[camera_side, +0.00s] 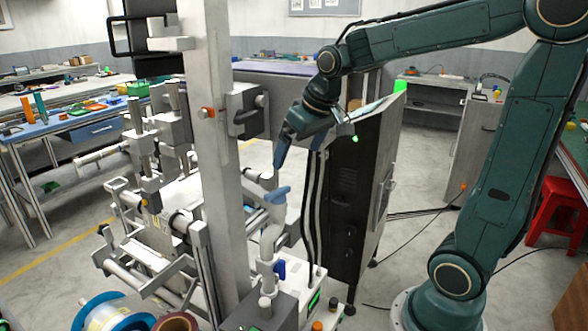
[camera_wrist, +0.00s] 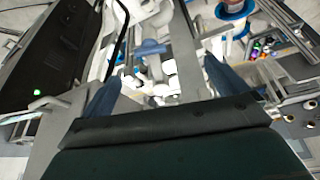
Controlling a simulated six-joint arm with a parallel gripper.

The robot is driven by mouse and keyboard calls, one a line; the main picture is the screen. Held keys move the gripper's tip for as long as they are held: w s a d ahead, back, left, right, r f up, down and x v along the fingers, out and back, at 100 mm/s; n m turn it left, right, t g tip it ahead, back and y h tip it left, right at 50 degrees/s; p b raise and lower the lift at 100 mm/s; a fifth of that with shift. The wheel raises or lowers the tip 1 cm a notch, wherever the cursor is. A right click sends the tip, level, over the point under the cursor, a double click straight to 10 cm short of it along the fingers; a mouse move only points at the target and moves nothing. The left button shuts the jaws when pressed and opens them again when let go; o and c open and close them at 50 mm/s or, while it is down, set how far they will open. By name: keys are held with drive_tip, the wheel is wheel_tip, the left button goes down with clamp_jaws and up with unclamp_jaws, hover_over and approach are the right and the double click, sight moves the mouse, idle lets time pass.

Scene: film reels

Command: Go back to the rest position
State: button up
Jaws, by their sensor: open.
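My gripper (camera_side: 298,152) is open, with nothing visible between its fingers. In the side view it hangs in the air to the right of the grey upright post, pointing down, above a blue handle (camera_side: 277,195) and apart from it. In the wrist view my two blue fingers (camera_wrist: 163,88) stand wide apart, and the blue handle (camera_wrist: 150,48) shows beyond the gap between them. A blue-rimmed reel (camera_side: 98,314) and a brown reel (camera_side: 176,322) are at the bottom left of the side view, partly cut off.
A grey film machine (camera_side: 222,150) with rollers stands left of my gripper. A dark cabinet (camera_side: 348,185) stands close on the right, with black hoses (camera_side: 310,200) beside it. A red stool (camera_side: 556,210) is at the far right. Open floor lies between cabinet and my base.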

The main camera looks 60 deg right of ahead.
drive_tip(key=s+a+n, duration=0.1)
drive_tip(key=s+a, duration=0.3)
drive_tip(key=s, duration=0.4)
drive_tip(key=s+a+n+t+y, duration=0.1)
drive_tip(key=s+a, duration=0.4)
drive_tip(key=s, duration=0.3)
drive_tip(key=shift+s+a+f+n, duration=0.15)
drive_tip(key=shift+s+f+n, duration=0.1)
drive_tip(key=shift+f+n, duration=0.05)
drive_tip(key=shift+o, duration=0.2)
drive_tip(key=shift+w, duration=0.15)
drive_tip(key=w+a+f+n+g, duration=0.3)
drive_tip(key=w+a+f+n, duration=0.2)
drive_tip(key=w+f+n, duration=0.8)
drive_tip(key=shift+w+f+n+g, duration=0.25)
drive_tip(key=shift+w+n, duration=0.7)
drive_tip(key=shift+n, duration=1.55)
drive_tip(key=shift+f, duration=0.1)
wheel_tip(320, 180, down, 10)
drive_tip(key=w, duration=0.1)
drive_tip(key=shift+w+r, duration=0.2)
drive_tip(key=shift+w, duration=0.15)
